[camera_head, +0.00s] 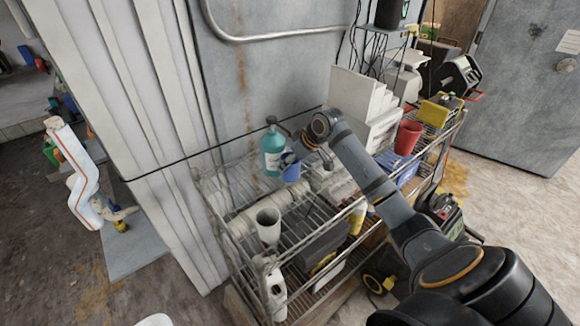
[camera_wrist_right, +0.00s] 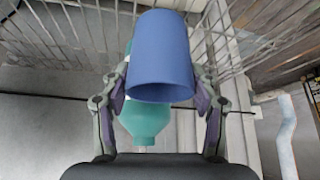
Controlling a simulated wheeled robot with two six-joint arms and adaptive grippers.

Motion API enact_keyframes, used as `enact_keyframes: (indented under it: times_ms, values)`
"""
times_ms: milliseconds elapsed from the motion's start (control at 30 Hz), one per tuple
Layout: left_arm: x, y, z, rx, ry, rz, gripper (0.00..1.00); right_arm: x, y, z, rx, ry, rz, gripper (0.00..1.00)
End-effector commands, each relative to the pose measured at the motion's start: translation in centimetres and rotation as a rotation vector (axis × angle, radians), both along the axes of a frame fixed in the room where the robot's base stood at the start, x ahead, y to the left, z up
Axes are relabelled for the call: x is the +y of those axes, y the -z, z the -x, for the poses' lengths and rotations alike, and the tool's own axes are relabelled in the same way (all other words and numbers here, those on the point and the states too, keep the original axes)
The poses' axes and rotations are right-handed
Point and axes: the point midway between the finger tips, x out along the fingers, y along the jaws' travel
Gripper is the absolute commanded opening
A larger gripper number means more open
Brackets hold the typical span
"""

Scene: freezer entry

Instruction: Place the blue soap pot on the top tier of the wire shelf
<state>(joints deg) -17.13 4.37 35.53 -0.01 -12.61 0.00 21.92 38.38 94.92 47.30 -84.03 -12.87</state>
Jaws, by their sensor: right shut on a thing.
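The blue soap pot (camera_head: 291,172) is between the fingers of my right gripper (camera_head: 288,160), beside the teal pump bottle (camera_head: 272,152) at the back of the wire shelf's top tier (camera_head: 240,196). In the right wrist view the pot (camera_wrist_right: 160,60) fills the space between both fingers (camera_wrist_right: 160,88), and the gripper is shut on it. The teal bottle (camera_wrist_right: 146,118) shows behind it. I cannot tell whether the pot touches the tier's wires. My left gripper is not in view.
A grey-white cup (camera_head: 268,226) and a white spray bottle (camera_head: 272,285) are at the shelf's front left. White rolls (camera_head: 262,212) lie inside the shelf. A red cup (camera_head: 408,137) and white boxes (camera_head: 362,105) stand right. A grey wall is behind.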

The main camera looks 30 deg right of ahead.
Motion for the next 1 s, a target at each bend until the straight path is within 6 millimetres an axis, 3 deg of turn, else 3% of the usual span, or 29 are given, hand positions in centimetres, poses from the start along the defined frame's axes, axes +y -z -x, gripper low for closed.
enact_keyframes:
  times_ms: [333,700,733,867,1000]
  values:
    - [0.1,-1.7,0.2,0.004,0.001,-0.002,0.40,-0.1,3.5,-0.4,0.002,-0.001,0.000,0.29]
    - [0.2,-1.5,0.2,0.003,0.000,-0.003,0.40,-0.1,4.1,-0.4,0.001,0.000,0.000,0.29]
    - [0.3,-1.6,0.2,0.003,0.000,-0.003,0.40,-0.1,4.0,-0.4,0.001,0.000,0.000,0.64]
    - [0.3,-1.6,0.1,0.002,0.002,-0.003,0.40,-0.1,4.0,-0.4,0.001,0.000,0.000,0.82]
    - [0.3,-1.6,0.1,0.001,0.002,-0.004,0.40,-0.1,4.0,-0.4,0.001,0.000,0.000,0.83]
